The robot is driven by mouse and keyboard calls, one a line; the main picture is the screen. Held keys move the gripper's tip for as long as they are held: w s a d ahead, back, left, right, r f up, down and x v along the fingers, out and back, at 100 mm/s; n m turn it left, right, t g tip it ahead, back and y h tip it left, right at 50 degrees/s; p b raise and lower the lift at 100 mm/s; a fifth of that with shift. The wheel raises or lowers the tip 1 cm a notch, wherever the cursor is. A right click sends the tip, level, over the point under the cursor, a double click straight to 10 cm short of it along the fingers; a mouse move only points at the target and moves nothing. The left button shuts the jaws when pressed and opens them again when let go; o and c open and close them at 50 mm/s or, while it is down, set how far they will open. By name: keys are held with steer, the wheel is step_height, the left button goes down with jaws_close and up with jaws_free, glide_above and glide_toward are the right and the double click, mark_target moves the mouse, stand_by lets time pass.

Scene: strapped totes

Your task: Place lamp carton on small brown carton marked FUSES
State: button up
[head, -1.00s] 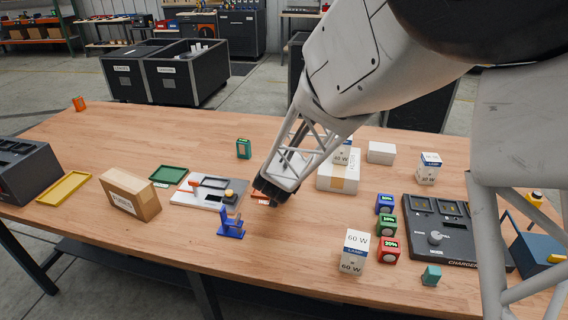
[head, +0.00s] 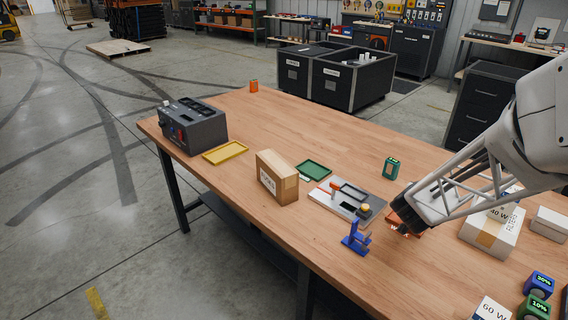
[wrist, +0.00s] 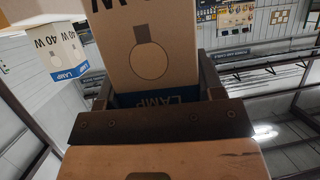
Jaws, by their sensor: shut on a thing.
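My gripper (head: 402,224) is low over the table on the right side of the head view. It is shut on a brown lamp carton (wrist: 150,45) with a bulb drawing and a blue LAMP band, which fills the upper middle of the wrist view. In the head view the arm hides most of the held carton. A small brown carton (head: 277,180) stands on the table to the left of my gripper, clearly apart from it. It has a white label, too small to read surely, and its top is bare.
A blue stand (head: 356,239) and a grey-white device (head: 345,203) lie between the brown carton and my gripper. A green tray (head: 313,170) is beside the carton. A white 40 W lamp carton (head: 500,213) stands on a taped white box (head: 482,236).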

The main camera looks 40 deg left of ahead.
steer(key=s+a+r+n+g+y, duration=0.1)
steer(key=s+a+r, duration=0.4)
steer(key=a, duration=1)
steer(key=s+a+r+n+g+y, duration=0.1)
steer(key=s+a+r+n+y, duration=0.3)
steer(key=a, duration=1.1)
steer(key=s+a+r+n+g+y, duration=0.1)
steer(key=s+a+r, duration=0.4)
steer(key=a, duration=1)
steer(key=shift+s+r+n+g+y, duration=0.4)
steer(key=shift+s+n+y, duration=0.45)
steer(key=shift+y, duration=0.15)
steer(key=shift+f, duration=2.25)
steer(key=shift+f, duration=1.8)
